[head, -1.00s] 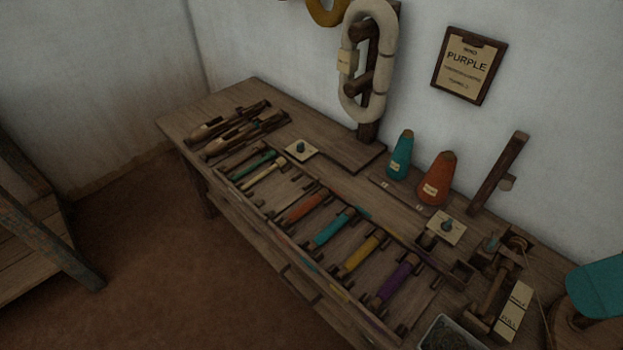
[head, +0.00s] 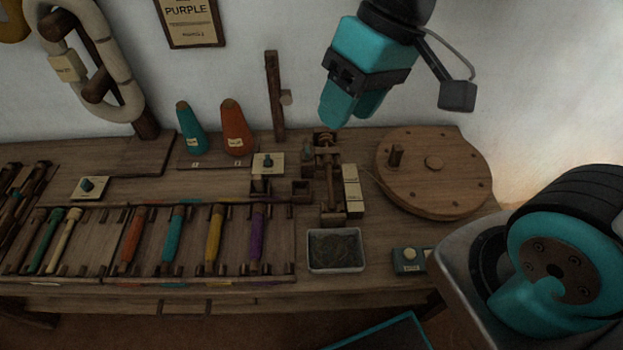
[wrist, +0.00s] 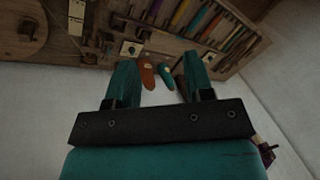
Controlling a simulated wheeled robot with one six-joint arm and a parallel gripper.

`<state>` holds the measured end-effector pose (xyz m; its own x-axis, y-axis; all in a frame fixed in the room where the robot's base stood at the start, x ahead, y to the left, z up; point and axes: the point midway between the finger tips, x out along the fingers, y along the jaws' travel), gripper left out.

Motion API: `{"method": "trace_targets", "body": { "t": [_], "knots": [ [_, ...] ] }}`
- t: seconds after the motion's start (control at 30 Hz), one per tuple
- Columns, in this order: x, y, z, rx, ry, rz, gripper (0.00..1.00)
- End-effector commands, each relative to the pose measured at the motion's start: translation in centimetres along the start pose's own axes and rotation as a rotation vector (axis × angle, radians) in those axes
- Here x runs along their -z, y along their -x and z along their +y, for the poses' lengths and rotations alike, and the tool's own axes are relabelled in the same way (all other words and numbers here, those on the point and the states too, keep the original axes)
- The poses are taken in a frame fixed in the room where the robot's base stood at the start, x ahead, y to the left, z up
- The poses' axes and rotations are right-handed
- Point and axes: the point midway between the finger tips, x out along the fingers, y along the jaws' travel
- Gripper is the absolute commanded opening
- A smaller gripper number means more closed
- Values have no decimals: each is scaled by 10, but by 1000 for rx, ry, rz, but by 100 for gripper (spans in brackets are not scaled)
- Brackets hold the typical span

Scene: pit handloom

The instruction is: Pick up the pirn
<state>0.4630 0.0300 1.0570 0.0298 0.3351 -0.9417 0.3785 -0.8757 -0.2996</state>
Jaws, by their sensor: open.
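Several pirns lie in the slotted rack (head: 285,262) on the bench in the head view. They include an orange pirn (head: 134,238), a teal pirn (head: 174,235), a yellow pirn (head: 215,232) and a purple pirn (head: 257,238). A green pirn (head: 46,240) and a cream pirn (head: 66,238) lie further left. A wall card (head: 190,14) reads PURPLE. My gripper (head: 351,110) is open and empty, raised above the winder (head: 328,180), up and right of the rack. In the wrist view its fingers (wrist: 160,78) are apart, with the pirns beyond them.
Teal (head: 192,131) and orange (head: 236,129) cones stand behind the rack. A tray of dark bits (head: 312,263), a small button box (head: 409,261) and a large wooden wheel (head: 450,160) stand on the right. A post (head: 275,95) rises at the back.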

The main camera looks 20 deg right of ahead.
Motion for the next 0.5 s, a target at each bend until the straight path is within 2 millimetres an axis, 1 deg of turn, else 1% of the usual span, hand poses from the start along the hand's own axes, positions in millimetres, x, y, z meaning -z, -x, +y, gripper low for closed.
{"method": "trace_targets", "body": {
  "t": [0.03, 0.07, 0.1, 0.17, 0.2, 0.3, 0.4, 0.5],
  "knots": [
    [15, -36, 33, -13, -101, -1, 48],
    [25, -48, 50, -22, -162, 3, 48],
    [37, -64, 73, -33, -242, 9, 48],
    [52, -86, 108, -50, -354, 17, 48],
    [60, -100, 131, -60, -424, 23, 48],
    [71, -128, 178, -81, -565, 35, 48],
    [77, -144, 207, -93, -652, 43, 48],
    [79, -153, 220, -100, -690, 47, 48]
  ]
}}
